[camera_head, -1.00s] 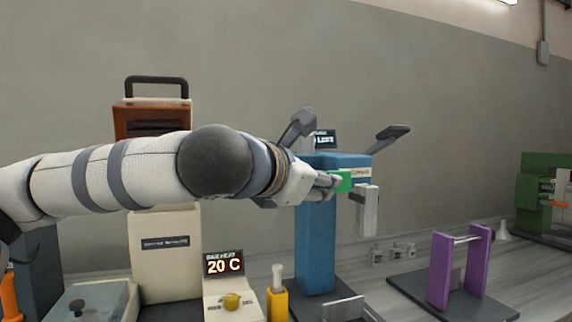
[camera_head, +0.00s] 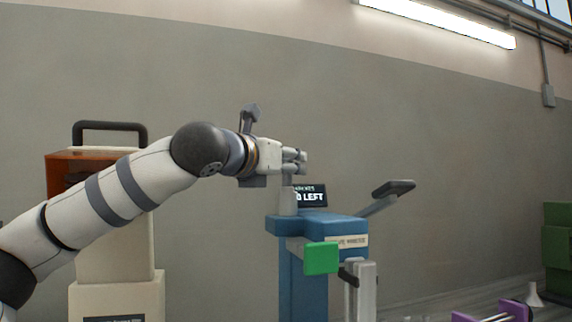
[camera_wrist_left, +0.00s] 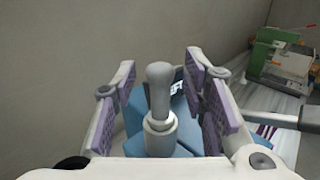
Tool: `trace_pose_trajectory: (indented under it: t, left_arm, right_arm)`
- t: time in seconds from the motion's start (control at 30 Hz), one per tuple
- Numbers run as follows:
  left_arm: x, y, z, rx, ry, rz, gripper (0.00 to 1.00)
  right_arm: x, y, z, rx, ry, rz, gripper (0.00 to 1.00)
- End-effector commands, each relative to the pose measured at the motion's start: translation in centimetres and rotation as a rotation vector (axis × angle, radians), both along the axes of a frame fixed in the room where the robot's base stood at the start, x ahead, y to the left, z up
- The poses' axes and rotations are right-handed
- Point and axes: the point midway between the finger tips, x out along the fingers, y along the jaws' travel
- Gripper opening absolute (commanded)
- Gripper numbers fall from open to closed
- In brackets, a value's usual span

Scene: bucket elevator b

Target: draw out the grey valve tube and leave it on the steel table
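A grey round-ended tube (camera_wrist_left: 160,88), which looks like the valve tube, stands in a pale collar (camera_wrist_left: 160,136) on top of the blue machine (camera_head: 305,222). The collar also shows in the head view (camera_head: 288,202). My left gripper (camera_head: 300,161) is just above the machine top. In the left wrist view its two purple-padded fingers (camera_wrist_left: 163,95) are open on either side of the tube, with gaps on both sides. My right gripper is not in view. The steel table (camera_head: 425,308) shows only as a strip at the lower right.
A green block (camera_head: 321,258) and a dark lever (camera_head: 394,188) stick out from the blue machine. A small display (camera_head: 311,195) stands behind the collar. A cream machine with an orange top (camera_head: 120,235) is at the left. A purple stand (camera_head: 495,313) is at the lower right.

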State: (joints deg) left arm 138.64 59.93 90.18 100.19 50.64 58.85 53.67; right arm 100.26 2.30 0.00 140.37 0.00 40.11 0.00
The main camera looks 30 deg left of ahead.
Motion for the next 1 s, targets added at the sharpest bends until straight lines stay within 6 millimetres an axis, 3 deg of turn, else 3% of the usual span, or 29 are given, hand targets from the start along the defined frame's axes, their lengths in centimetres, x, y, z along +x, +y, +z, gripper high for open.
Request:
trace_pose_trajectory:
  t: [0.37,0.53,1.0]
  left_arm:
    - [0.81,0.06,0.02,0.0,0.0,0.0,0.37]
    - [0.8,0.06,0.01,0.0,0.0,0.0,0.0]
    - [0.76,0.08,0.59,-0.001,-0.003,0.0,0.0]
  right_arm:
    - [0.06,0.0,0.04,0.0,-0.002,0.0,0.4]
    - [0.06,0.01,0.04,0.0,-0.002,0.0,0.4]
    - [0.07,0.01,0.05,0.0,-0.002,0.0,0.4]
